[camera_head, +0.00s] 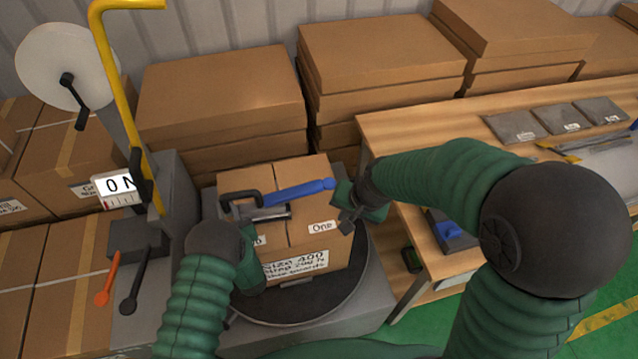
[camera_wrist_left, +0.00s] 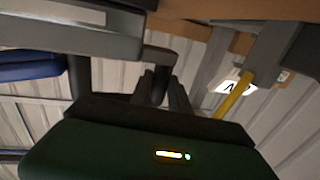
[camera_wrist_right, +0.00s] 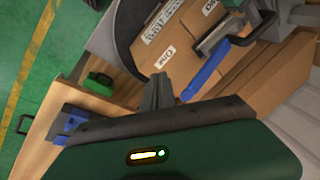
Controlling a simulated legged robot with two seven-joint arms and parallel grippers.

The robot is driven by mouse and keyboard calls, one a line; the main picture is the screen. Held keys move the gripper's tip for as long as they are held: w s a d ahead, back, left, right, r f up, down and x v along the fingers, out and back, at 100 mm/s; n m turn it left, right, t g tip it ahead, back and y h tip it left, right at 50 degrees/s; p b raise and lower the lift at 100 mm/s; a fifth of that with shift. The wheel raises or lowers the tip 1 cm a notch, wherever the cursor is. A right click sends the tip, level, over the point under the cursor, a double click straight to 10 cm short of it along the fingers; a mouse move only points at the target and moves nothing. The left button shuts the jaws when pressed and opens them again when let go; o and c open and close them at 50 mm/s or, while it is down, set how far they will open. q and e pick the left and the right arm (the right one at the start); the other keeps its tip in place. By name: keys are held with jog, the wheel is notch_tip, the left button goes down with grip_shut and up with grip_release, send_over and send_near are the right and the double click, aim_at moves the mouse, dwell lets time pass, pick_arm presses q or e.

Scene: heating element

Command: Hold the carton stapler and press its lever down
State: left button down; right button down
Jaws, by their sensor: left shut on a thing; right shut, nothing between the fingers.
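The carton stapler (camera_head: 268,213) has a grey body, a black handle and a long blue lever (camera_head: 300,191). It lies across the top of the carton (camera_head: 310,240) on the round turntable. My left gripper (camera_head: 248,228) is shut on the stapler at its near left side; in the left wrist view the fingers (camera_wrist_left: 163,85) meet a dark part of it. My right gripper (camera_head: 347,208) is shut and empty, close to the lever's right end. In the right wrist view its fingertips (camera_wrist_right: 158,85) are beside the blue lever (camera_wrist_right: 207,78); whether they touch is unclear.
A yellow post (camera_head: 125,90) and a scale label (camera_head: 117,186) stand left of the carton. Orange and black levers (camera_head: 108,280) are at the lower left. Stacked cartons (camera_head: 220,90) fill the back. A wooden table (camera_head: 430,130) with grey plates stands at the right.

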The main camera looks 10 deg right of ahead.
jog(key=w+a+r+m+t+y, duration=0.1)
jog(key=w+m, duration=0.4)
jog(key=w, duration=0.3)
jog(key=w+a+r+m+t+y, duration=0.1)
jog(key=w+a+m, duration=0.1)
jog(key=w+m, duration=0.4)
jog(key=w, duration=0.3)
jog(key=shift+w+a+t, duration=0.15)
jog(key=shift+w+t, duration=0.15)
jog(key=shift+r, duration=0.1)
send_over(322, 187)
jog(key=shift+w+f, duration=0.1)
jog(key=shift+f, duration=4.15)
jog(key=shift+f, duration=0.35)
